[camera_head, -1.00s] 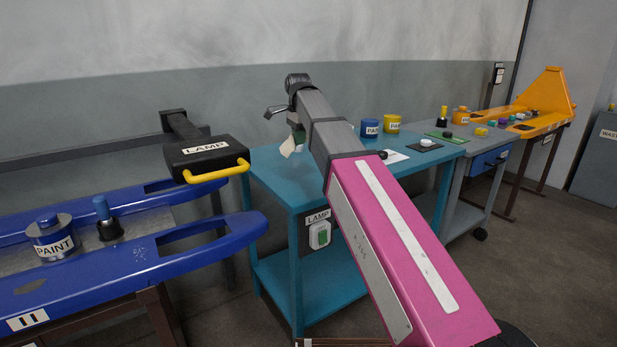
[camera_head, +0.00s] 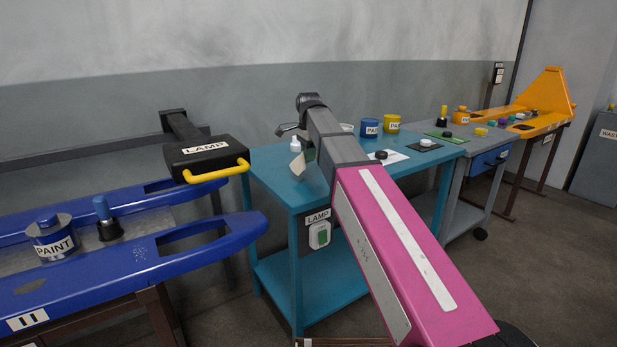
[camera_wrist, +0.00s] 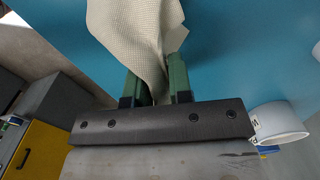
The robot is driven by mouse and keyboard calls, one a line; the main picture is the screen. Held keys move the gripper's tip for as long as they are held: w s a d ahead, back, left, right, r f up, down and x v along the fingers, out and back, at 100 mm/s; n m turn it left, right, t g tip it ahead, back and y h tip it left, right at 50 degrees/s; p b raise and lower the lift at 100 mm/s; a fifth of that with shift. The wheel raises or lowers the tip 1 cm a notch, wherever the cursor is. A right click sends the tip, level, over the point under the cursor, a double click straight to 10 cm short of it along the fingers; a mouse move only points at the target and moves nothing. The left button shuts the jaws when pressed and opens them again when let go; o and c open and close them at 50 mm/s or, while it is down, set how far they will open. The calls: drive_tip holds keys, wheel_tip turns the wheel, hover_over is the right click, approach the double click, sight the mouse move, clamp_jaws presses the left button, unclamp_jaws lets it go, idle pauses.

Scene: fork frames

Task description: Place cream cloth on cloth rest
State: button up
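A cream cloth (camera_wrist: 130,28) with a woven texture hangs between the green fingers of my gripper (camera_wrist: 154,82) in the wrist view. The fingers are closed on it, and it spreads past their tips over the blue table. In the head view the cloth (camera_head: 298,165) shows as a small pale piece below the end of my arm, above the left part of the blue table (camera_head: 270,180). My gripper is mostly hidden there behind the arm. I cannot tell which thing is the cloth rest.
A white-capped bottle (camera_head: 295,146) stands close by the cloth. A white round container (camera_wrist: 280,122) is beside my gripper. Blue (camera_head: 370,128) and yellow (camera_head: 392,124) paint pots stand at the back. The black lamp (camera_head: 205,157) with its yellow handle juts out at left.

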drive_tip(key=o, duration=0.8)
wheel_tip(320, 180, up, 11)
drive_tip(key=shift+s+f, duration=0.1)
drive_tip(key=shift+f, duration=0.05)
